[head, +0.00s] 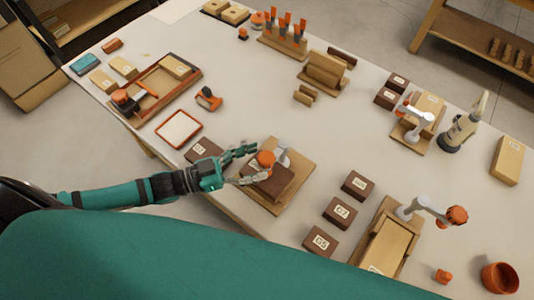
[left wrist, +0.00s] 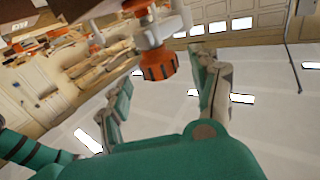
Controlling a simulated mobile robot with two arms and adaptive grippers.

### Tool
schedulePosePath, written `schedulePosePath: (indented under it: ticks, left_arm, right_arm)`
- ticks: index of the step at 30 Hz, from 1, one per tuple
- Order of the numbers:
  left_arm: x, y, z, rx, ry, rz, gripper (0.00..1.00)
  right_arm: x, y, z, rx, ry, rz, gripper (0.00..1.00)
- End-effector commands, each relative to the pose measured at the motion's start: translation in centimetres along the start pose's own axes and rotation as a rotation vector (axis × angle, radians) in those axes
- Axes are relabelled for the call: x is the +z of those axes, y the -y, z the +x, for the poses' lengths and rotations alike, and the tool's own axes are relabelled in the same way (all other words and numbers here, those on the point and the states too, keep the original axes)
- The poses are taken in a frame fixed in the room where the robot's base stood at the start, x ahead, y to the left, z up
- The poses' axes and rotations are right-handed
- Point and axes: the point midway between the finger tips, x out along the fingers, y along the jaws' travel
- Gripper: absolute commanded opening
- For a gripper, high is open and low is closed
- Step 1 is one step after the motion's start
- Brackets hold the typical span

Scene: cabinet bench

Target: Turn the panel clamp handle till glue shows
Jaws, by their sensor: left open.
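A clamp with an orange ribbed handle (head: 266,158) and a pale grey arm (head: 284,155) stands on a wooden base (head: 302,172) near the bench's front edge. Dark brown blocks (head: 272,184) lie under the handle. My left gripper (head: 248,165) is open, with its fingers just left of the handle. In the left wrist view the handle (left wrist: 158,66) appears between the fingertips of the gripper (left wrist: 172,75), with gaps on both sides; I cannot tell whether it is touched. No glue can be made out at the joint. My right gripper is not in view.
Similar clamps stand at the front right (head: 457,214) and back right (head: 414,116). Labelled brown blocks (head: 341,211) lie right of the base. A wooden tray (head: 165,85) and a framed white pad (head: 179,129) lie to the left. The bench middle (head: 245,110) is clear.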

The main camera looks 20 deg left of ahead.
Motion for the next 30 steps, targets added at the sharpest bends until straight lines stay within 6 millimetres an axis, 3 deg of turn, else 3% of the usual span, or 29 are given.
schedulePosePath:
  ticks: [6, 18, 30]
  left_arm:
    - [-0.1, 0.0, 3.0, 0.000, -0.002, 0.000, 0.64]
    - [0.0, 0.0, 3.7, 0.000, 0.001, -0.001, 0.64]
    - [0.0, 0.0, 3.7, 0.000, 0.001, -0.001, 0.13]
  right_arm:
    - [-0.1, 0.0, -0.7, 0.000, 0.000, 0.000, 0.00]
    - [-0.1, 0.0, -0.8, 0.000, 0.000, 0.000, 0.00]
    - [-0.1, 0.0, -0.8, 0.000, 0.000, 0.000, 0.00]
